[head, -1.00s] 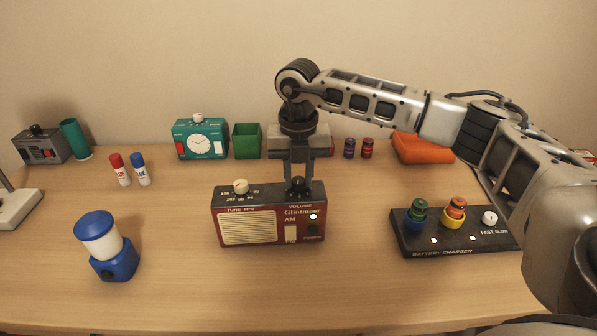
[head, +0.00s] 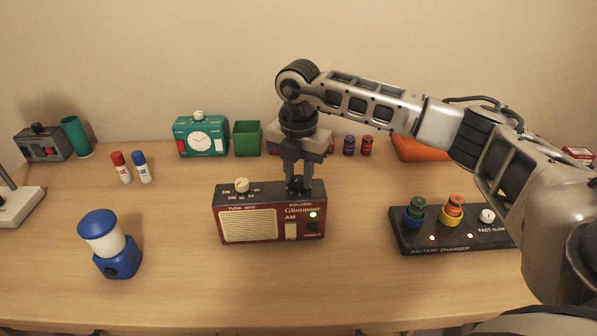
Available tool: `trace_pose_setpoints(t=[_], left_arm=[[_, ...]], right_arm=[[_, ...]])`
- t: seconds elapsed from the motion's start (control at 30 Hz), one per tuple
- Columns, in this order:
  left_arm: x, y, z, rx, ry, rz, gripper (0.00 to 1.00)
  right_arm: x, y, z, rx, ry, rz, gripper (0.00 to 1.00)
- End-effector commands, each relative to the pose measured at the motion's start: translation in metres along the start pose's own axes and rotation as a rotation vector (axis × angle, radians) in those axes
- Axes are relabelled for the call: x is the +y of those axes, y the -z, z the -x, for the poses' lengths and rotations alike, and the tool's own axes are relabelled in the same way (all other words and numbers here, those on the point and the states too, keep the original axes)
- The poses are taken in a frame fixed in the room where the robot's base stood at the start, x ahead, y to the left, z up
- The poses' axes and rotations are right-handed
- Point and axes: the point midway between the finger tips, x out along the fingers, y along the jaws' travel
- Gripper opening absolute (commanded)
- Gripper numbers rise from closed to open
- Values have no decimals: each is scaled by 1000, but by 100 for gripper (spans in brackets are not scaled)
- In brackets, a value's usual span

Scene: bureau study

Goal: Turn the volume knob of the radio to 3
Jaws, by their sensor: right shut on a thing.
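The red and black radio (head: 249,226) stands upright on the desk, front facing me, with a cream tuning knob (head: 241,185) on its top left. A small light on its front shows greenish white. My right gripper (head: 298,186) points straight down over the radio's top right, above the word VOLUME. It is shut on the dark volume knob (head: 297,187), which the fingers largely hide. I cannot read the knob's number or pointer. My left gripper is not in view.
A battery charger (head: 460,240) stands to the right, a blue lantern (head: 119,262) to the left. The desk in front of the radio is clear.

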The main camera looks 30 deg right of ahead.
Motion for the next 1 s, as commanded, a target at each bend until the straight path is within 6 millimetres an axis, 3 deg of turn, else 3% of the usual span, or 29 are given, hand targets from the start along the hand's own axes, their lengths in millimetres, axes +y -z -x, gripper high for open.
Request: trace_pose_setpoints(t=[0.3, 0.33, 0.4, 0.77, 1.0], left_arm=[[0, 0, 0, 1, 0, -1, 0], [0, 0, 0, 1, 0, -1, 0], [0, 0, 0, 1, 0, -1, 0], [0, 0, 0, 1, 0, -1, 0], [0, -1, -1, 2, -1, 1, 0]], right_arm=[[0, 0, 1, -1, -3, 0, 3], [0, 0, 1, -1, -3, 0, 34], [0, 0, 1, -1, -3, 0, 48], [1, 0, 6, -1, -3, 1, 48], [1, 0, 49, -3, -7, 0, 48]])
